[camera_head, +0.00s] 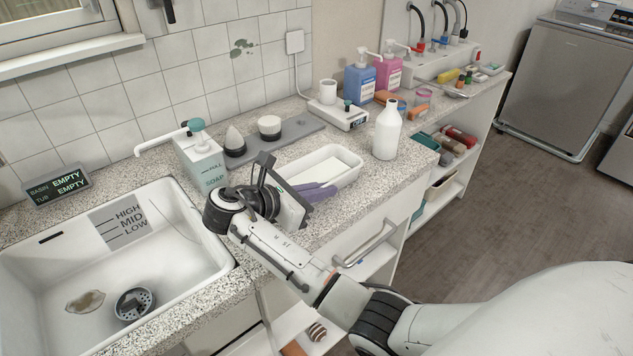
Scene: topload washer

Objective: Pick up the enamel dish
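The enamel dish appears to be the white, shallow rectangular dish (345,156) on the speckled counter, right of the soap dispenser. I see no contact with the dish. My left gripper is not in view.
A soap dispenser (200,160) stands close left of my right gripper, with the sink (190,262) beyond. A white bottle (387,130) stands right of the dish. A grey tray (296,130) with two round-based items lies behind. An open shelf (368,266) is below the counter.

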